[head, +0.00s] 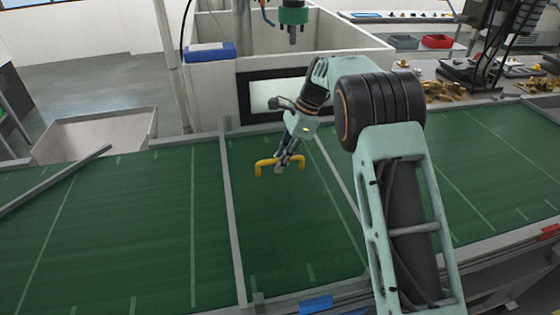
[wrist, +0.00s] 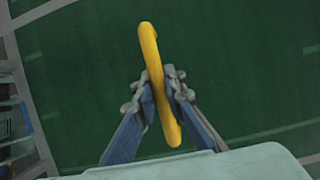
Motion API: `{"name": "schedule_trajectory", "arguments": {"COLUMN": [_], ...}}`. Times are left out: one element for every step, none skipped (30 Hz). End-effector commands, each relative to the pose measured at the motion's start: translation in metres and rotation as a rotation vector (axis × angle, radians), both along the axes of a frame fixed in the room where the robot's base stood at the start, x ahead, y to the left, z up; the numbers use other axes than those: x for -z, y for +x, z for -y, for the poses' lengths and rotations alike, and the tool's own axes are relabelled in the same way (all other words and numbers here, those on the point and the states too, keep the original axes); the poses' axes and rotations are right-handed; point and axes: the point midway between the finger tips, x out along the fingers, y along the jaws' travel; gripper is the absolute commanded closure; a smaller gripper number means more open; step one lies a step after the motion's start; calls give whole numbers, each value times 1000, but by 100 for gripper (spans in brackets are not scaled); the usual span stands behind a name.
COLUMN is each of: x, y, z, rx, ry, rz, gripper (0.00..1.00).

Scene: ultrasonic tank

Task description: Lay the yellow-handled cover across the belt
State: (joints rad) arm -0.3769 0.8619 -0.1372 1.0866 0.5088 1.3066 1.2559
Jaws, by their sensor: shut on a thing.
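The cover's yellow handle (head: 265,163) shows in the head view as a low bracket over the green belt (head: 110,220). My gripper (head: 284,162) reaches down from the upper right and is shut on the handle's middle bar. In the wrist view my gripper (wrist: 158,90) has one finger on each side of the yellow handle (wrist: 150,48), which runs nearly top to bottom between them. I cannot make out the cover's plate against the green surface below, nor tell whether the handle's lower ends are clear of that surface.
Grey bars (head: 232,215) cross the belt on both sides of the handle. A loose-looking grey bar (head: 60,178) slants at the left. Behind stand a pale tank (head: 340,38), a blue box (head: 209,52) and a hanging green tool (head: 293,16). Brass parts (head: 445,91) lie at the right.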

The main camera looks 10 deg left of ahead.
Motion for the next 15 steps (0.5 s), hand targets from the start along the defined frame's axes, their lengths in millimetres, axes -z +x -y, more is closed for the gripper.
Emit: {"name": "schedule_trajectory", "arguments": {"x": [-1, -1, 0, 0, 1, 2, 2, 3, 3, 4, 5, 4, 4, 5, 5], "y": [1, 1, 1, 1, 1, 1, 1, 1, 1, 1, 1, 1, 1, 1, 0], "z": [-1, -1, -1, -1, -1, -1, -1, -1, -1, -1, -1, -1, -1, -1, -1], "rx": [1, 1, 1, 0, 0, 0, 0, 0, 0, 0, 0, 1, 0, 0, 0], "ry": [4, 4, 4, 3, 3, 3, 3, 3, 3, 3, 3, 4, 3, 3, 2], "rz": [3, 3, 3, 2, 2, 2, 2, 2, 2, 2, 2, 3, 2, 2, 2], "gripper": [100, 100, 100, 100, 100, 100, 100, 100, 100, 100, 100, 88, 85, 81, 77]}}
